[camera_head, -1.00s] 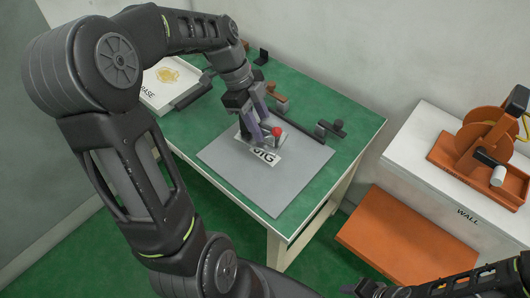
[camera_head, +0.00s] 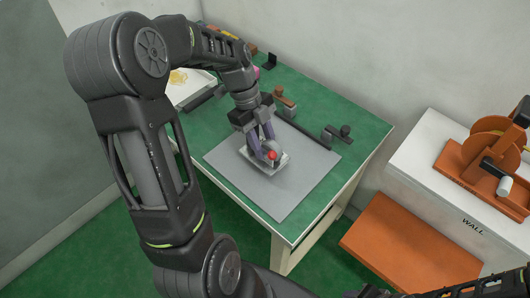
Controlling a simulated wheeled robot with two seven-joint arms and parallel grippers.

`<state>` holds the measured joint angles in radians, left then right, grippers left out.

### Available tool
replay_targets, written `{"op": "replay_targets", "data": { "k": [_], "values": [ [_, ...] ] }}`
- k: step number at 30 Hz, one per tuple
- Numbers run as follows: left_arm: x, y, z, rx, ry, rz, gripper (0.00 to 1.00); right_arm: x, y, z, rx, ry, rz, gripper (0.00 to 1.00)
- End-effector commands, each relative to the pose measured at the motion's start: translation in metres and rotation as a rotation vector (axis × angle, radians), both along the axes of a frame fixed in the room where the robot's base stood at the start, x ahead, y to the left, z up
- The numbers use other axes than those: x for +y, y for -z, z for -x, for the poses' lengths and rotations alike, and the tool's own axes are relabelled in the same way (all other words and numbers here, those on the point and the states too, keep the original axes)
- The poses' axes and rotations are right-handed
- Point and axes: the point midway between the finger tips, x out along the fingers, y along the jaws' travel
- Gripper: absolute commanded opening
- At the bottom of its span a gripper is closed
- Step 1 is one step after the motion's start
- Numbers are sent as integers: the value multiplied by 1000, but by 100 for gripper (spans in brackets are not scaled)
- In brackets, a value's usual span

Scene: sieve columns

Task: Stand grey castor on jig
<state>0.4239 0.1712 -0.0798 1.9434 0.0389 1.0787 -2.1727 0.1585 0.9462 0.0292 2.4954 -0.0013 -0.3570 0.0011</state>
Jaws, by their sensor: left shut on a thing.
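My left gripper (camera_head: 264,148) reaches down over the grey mat and is shut on a small grey thing, which looks like the grey castor (camera_head: 269,147). The fingers hide most of it, and a red ball (camera_head: 272,155) shows at its front. The pale jig plate (camera_head: 281,166) lies on the mat right below the fingers, its lettering now mostly covered. I cannot tell whether the castor touches the jig. My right gripper (camera_head: 368,291) shows only in part at the bottom edge, and its jaws cannot be made out.
The grey mat (camera_head: 285,200) lies on a green table (camera_head: 200,125). Dark and brown holders (camera_head: 330,136) stand along the table's back right. A white tray (camera_head: 195,92) is at the back left. A white cabinet with an orange reel (camera_head: 490,150) stands at right. The mat's front is clear.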

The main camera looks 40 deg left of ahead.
Motion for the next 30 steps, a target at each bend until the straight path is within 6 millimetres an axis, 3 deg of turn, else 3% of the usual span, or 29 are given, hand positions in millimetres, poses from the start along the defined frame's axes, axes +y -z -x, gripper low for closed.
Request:
{"op": "replay_targets", "data": {
  "k": [11, 20, 30],
  "values": [
    [0, 5, -1, -2, -1, 0, 0, 0, -1, 0, 0, 0, 0, 36],
    [0, 40, 0, 0, -1, 1, 0, 0, -3, 0, 0, 0, 0, 36],
    [0, 43, -1, -3, -1, -1, 0, 0, 0, 0, 0, 0, 0, 36]
  ]
}}
